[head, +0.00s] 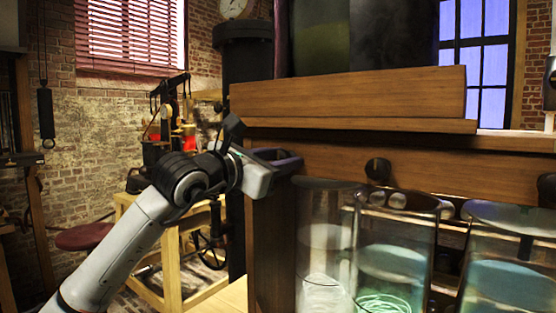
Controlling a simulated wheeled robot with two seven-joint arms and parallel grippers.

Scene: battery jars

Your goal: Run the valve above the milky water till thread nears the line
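Three glass jars stand under the wooden cabinet: a left jar (325,240) with pale cloudy contents and a whitish coil low down, a middle jar (396,245) with a pale green thread coil (383,303) at its bottom, and a right jar (510,270) with blue-green contents. Dark round knobs, one above the middle jar (378,169) and one at the right edge (547,188), sit on the wood. I cannot make out a line. My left gripper (278,160) is at the cabinet's left corner, by a dark purple piece; its fingertips are unclear. My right gripper is not clearly seen.
The wooden cabinet (350,95) fills the right, with large dark vessels (390,40) on top. A yellow wooden stand (172,260) with apparatus and red parts is behind my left arm. A dark red stool seat (84,236) stands at left by the brick wall.

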